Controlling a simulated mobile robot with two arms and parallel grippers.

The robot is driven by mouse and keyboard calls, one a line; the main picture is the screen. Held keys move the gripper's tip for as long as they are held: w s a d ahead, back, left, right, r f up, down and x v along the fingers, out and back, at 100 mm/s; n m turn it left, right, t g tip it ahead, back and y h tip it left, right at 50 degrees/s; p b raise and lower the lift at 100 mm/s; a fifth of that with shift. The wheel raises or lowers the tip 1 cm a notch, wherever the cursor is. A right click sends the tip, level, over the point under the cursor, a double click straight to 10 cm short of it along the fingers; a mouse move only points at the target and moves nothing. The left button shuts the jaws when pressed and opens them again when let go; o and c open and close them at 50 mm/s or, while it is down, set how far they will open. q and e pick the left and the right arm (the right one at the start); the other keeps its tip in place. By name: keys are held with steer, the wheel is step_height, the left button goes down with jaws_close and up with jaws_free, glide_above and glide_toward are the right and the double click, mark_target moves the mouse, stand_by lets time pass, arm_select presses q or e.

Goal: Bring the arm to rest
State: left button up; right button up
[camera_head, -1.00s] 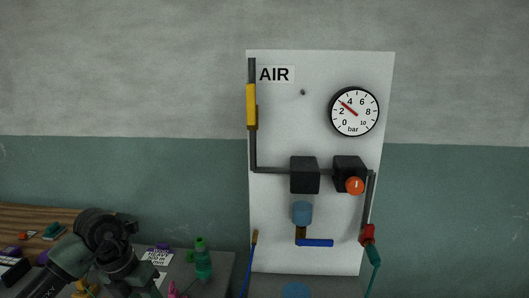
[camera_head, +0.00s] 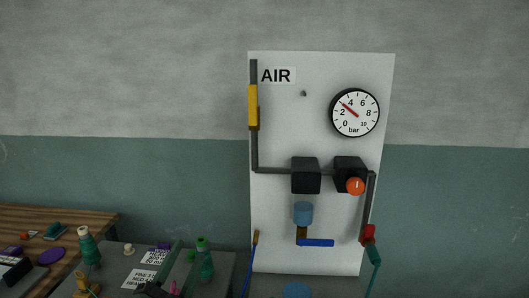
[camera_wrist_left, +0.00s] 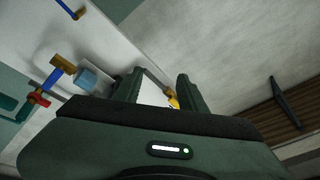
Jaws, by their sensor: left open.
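My left gripper (camera_head: 183,256) shows low in the head view, at the bottom edge over the grey table, with its dark green fingers pointing up. In the left wrist view its two fingers (camera_wrist_left: 160,82) stand apart with nothing held between them. The white panel and a small yellow part show beyond the gap, at a distance. Most of my left arm is below the frame in the head view. My right gripper is in neither view.
A white AIR panel (camera_head: 320,120) with a gauge (camera_head: 354,113), pipes and valves stands right of centre. A green bottle (camera_head: 205,262) is close to my gripper. Another green bottle (camera_head: 88,247), labels (camera_head: 139,279) and a wooden table (camera_head: 70,219) are at left.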

arm_select(q)
steer(key=s+a+f+n+g+y, duration=0.3)
steer(key=s+a+f+n+g, duration=0.1)
steer(key=f, duration=0.5)
steer(key=s+a+f+n+g+y, duration=0.3)
steer(key=s+f+n+g+y, duration=0.15)
steer(key=f, duration=0.35)
steer(key=s+d+f+n+g+h, duration=0.1)
steer(key=s+f+g, duration=0.4)
steer(key=s, duration=0.5)
steer(key=s+d+f+n+g+h, duration=0.15)
steer(key=s+f+g, duration=0.25)
steer(key=s+f, duration=0.45)
step_height(320, 180, down, 24)
steer(key=s+g, duration=0.1)
steer(key=s, duration=0.1)
steer(key=s+a+f+m+g, duration=0.1)
steer(key=s+a+f, duration=0.2)
steer(key=s+f, duration=1.3)
steer(key=shift+s+f, duration=0.4)
steer(key=shift+s, duration=0.2)
